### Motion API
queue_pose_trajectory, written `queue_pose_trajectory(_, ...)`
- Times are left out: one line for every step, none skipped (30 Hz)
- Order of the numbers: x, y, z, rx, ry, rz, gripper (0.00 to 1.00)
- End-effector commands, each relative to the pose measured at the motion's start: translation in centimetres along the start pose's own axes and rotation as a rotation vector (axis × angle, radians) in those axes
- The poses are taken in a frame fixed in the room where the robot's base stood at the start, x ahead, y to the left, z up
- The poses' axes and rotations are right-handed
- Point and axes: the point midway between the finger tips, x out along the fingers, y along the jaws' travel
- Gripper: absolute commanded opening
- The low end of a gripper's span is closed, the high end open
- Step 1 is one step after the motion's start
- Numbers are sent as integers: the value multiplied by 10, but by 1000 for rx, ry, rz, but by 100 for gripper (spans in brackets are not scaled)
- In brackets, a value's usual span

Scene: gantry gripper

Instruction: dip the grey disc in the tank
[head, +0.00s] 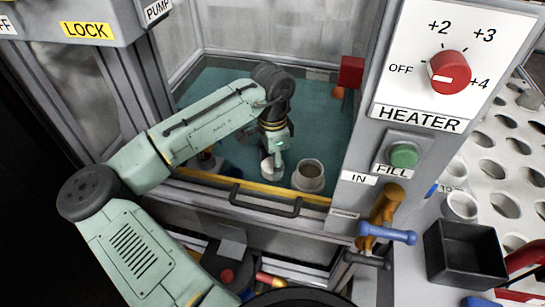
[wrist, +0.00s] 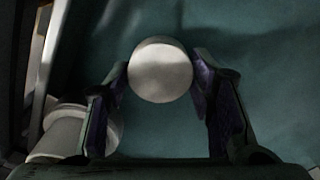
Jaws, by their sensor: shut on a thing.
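The pale grey disc (wrist: 160,70) is between the two fingertips of my gripper (wrist: 160,78) in the wrist view, its round face toward the camera. In the head view my gripper (head: 272,160) reaches down inside the glass-walled tank enclosure (head: 215,90), just behind its yellow front edge. The disc (head: 267,168) shows there as a light shape at the fingertips. My gripper is shut on it. The enclosure's bottom is teal; I cannot tell whether the disc touches that surface.
A grey hollow cylinder (head: 309,176) stands just right of my gripper inside the enclosure; a pale cylinder (wrist: 75,130) shows at lower left in the wrist view. A red box (head: 351,71) is on the right wall. A handle (head: 265,203) crosses the front.

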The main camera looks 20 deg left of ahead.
Motion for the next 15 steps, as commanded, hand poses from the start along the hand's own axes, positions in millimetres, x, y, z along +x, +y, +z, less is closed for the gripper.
queue_pose_trajectory(8,0,0,0,1,1,25)
queue_pose_trajectory(11,0,0,0,0,0,25)
queue_pose_trajectory(15,0,0,0,0,0,25)
queue_pose_trajectory(18,0,0,0,0,1,25)
queue_pose_trajectory(21,0,0,0,0,2,25)
queue_pose_trajectory(25,0,0,0,0,1,25)
queue_pose_trajectory(28,0,0,0,0,1,25)
queue_pose_trajectory(30,0,0,-1,-1,0,25)
queue_pose_trajectory(34,0,0,-1,0,1,25)
queue_pose_trajectory(36,0,0,-1,0,1,25)
queue_pose_trajectory(39,0,0,0,0,1,25)
queue_pose_trajectory(41,0,0,0,0,1,25)
queue_pose_trajectory(43,0,0,-1,0,0,25)
queue_pose_trajectory(44,0,0,-1,-1,0,25)
queue_pose_trajectory(46,0,0,-1,-1,-1,25)
